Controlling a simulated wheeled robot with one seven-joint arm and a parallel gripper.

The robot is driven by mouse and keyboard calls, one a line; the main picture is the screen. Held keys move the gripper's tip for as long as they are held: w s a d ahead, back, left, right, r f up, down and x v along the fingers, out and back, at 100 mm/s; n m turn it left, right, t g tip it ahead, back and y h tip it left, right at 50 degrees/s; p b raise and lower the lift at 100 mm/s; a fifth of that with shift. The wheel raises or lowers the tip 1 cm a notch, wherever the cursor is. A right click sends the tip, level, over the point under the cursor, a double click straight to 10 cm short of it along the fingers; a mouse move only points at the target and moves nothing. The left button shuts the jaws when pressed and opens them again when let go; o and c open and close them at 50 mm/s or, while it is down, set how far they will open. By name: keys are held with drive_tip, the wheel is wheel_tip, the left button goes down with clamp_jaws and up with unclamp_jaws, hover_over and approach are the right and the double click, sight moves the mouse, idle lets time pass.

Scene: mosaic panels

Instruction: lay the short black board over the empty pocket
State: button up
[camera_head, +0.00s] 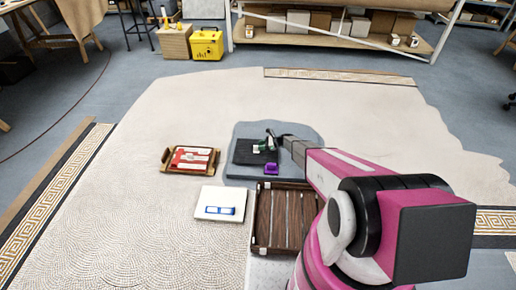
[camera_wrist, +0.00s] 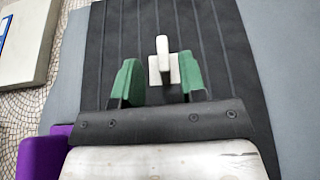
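A black board (camera_head: 248,153) with lengthwise grooves lies flat on a grey slab (camera_head: 238,176). In the wrist view the board (camera_wrist: 225,70) fills the middle, and a small white upright knob (camera_wrist: 163,65) stands on it. My gripper (camera_head: 270,142) is low over the board's right part. In the wrist view the green fingers of my gripper (camera_wrist: 158,82) are apart, with the knob between or just beyond their tips, nearer the right finger. I cannot make out which place is the empty pocket.
A purple block (camera_head: 271,169) sits by the board's near right corner. The pale floor beyond is clear.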

drive_tip(key=v, duration=0.9)
drive_tip(key=shift+r, duration=0.1)
drive_tip(key=s+d+r+n+h, duration=0.4)
drive_tip(key=s+d+r+n, duration=0.2)
drive_tip(key=s+r, duration=0.6)
drive_tip(key=s+d+r+n+h, duration=0.5)
drive_tip(key=s+r, duration=0.8)
drive_tip(key=r, duration=0.3)
drive_tip(key=s+d+r+n+h, duration=0.4)
drive_tip(key=s+d+r+n, duration=0.3)
drive_tip(key=s+r, duration=0.5)
drive_tip(key=shift+s+r, duration=0.2)
drive_tip(key=shift+r, duration=0.75)
